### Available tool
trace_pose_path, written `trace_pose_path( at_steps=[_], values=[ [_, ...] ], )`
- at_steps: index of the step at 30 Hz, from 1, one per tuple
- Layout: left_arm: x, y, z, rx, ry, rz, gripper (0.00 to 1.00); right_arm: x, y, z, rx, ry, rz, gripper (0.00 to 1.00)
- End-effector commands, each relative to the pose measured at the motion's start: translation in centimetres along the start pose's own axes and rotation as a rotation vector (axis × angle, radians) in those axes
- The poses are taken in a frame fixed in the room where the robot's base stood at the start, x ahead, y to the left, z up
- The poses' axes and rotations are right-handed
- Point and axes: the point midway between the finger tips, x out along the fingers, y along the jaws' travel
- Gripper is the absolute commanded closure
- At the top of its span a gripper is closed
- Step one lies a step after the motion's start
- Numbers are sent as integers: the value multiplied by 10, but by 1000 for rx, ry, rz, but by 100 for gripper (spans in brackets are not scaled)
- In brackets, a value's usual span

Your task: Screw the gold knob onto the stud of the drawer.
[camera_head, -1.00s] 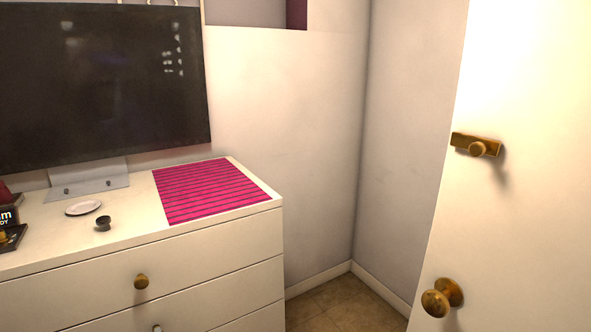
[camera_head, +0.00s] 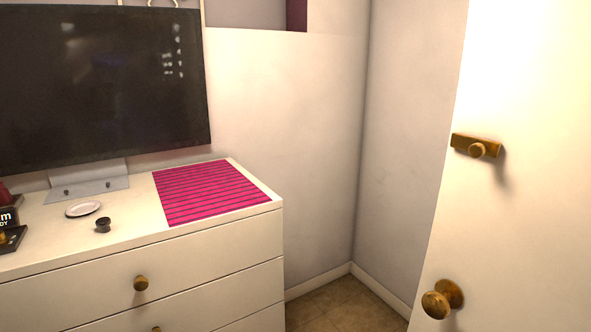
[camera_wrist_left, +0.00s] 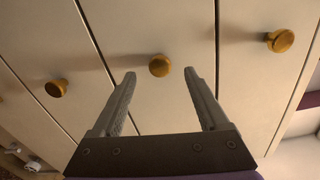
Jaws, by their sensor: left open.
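In the left wrist view, a gold knob (camera_wrist_left: 160,65) sits against the middle drawer front (camera_wrist_left: 150,25). My left gripper (camera_wrist_left: 160,73) is open, with its fingertips on either side of this knob and a visible gap to each. The stud behind the knob is hidden, so I cannot tell how tight it sits. In the head view, a gold knob (camera_head: 141,283) is on the upper drawer, and another gold knob (camera_head: 156,329) shows at the bottom edge on the drawer below. Neither gripper shows in the head view.
Two more gold knobs (camera_wrist_left: 57,88) (camera_wrist_left: 280,40) stand on the neighbouring drawer fronts. The dresser top holds a small dark object (camera_head: 103,225), a white dish (camera_head: 83,209), a pink striped mat (camera_head: 210,190) and a monitor (camera_head: 100,85). A white door (camera_head: 520,220) stands at right.

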Motion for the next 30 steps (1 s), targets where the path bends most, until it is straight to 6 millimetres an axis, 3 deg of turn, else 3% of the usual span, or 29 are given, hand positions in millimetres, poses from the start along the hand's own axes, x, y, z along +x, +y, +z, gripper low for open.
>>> trace_pose_path(
  at_steps=[1, 3, 12, 30],
  values=[
    [0, 0, 0, 0, 0, 0, 34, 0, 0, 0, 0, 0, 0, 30],
    [0, 0, 0, 0, 0, 0, 44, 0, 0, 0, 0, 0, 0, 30],
    [0, 0, 0, -23, 0, 0, 44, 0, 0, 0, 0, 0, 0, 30],
    [0, 0, 0, -629, 0, 0, 44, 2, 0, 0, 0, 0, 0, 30]
  ],
)
